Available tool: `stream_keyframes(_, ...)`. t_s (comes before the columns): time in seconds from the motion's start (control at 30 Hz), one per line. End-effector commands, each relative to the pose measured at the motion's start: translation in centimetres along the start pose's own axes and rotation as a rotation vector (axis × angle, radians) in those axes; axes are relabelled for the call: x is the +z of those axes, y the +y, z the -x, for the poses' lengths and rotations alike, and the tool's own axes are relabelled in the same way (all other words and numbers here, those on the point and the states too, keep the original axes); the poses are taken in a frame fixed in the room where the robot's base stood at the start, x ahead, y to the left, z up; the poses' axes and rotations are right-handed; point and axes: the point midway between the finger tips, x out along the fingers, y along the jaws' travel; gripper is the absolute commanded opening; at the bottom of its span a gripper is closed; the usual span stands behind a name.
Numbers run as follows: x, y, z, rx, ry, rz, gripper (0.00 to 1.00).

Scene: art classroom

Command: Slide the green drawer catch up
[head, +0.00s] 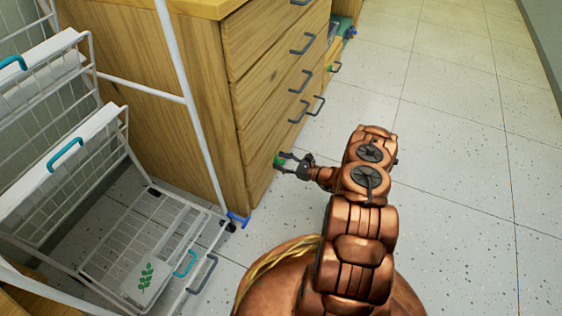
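A small green catch (279,160) shows at the low part of the wooden drawer cabinet (262,60), near its front corner. My gripper (281,161) reaches in from the right, with its dark fingertips at the green catch. A gap shows between the fingers behind the tips. The tips and the catch are too small to tell whether the fingers close on it or only stand around it. Part of the catch is hidden by the fingers.
Grey drawer handles (303,43) line the cabinet front above my gripper. A white wire rack (123,130) with teal handles and open baskets stands at the left, close to the cabinet. The speckled tile floor (455,130) at the right is clear.

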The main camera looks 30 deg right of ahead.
Motion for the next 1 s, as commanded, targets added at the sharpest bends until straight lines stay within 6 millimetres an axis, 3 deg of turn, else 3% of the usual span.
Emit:
stream_keyframes(0.27,-0.1,-0.1,2.6,-0.002,0.001,0.0,0.5)
stream_keyframes(0.7,0.0,0.1,10.2,0.001,-0.001,0.0,0.5)
stream_keyframes(1.0,0.0,0.1,11.8,0.003,-0.002,0.0,0.5)
